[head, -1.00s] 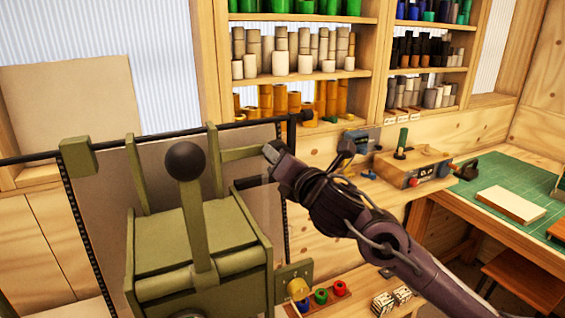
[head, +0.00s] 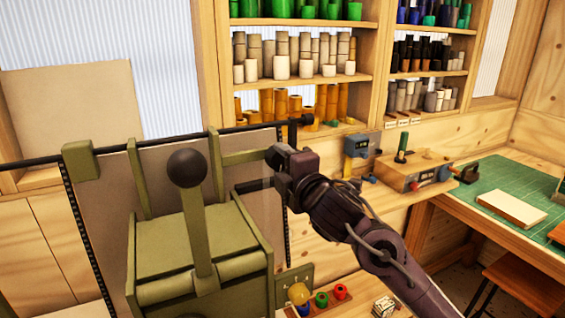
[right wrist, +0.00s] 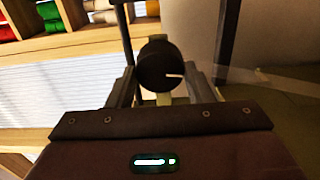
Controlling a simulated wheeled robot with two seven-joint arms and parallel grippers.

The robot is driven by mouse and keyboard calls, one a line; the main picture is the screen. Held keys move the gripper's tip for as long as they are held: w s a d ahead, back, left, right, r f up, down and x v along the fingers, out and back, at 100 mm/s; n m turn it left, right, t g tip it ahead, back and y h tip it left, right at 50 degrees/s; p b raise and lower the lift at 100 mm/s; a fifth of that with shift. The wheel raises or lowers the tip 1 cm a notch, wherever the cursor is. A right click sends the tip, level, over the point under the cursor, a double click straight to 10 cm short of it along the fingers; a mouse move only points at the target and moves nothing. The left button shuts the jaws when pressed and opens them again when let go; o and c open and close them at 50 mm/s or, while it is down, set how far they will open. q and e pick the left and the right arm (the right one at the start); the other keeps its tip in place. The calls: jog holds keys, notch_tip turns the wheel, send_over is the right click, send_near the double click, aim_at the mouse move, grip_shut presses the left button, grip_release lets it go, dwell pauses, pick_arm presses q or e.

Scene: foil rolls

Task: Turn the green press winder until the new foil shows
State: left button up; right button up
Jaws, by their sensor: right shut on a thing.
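The green press (head: 200,245) fills the lower left of the head view, with a black ball-ended lever (head: 187,168) in front. My right gripper (head: 272,162) is at the end of the press's upper right green arm (head: 245,156). In the right wrist view, a round black winder knob (right wrist: 160,66) with a short pale mark at its right sits between the fingers of my right gripper (right wrist: 163,88), which is shut on it. A grey-brown sheet (head: 95,200) hangs behind the press. My left gripper is not in view.
Shelves of foil rolls (head: 300,60) stand behind. Small coloured knobs (head: 322,299) lie low beside the press.

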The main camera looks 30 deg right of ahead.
jog(key=shift+m, duration=0.9)
jog(key=o, duration=1)
jog(key=s+b, duration=0.1)
jog(key=s, duration=0.3)
jog(key=s+b, duration=0.1)
jog(key=s, duration=0.2)
jog(key=shift+s+a, duration=0.2)
jog(key=shift+s, duration=0.15)
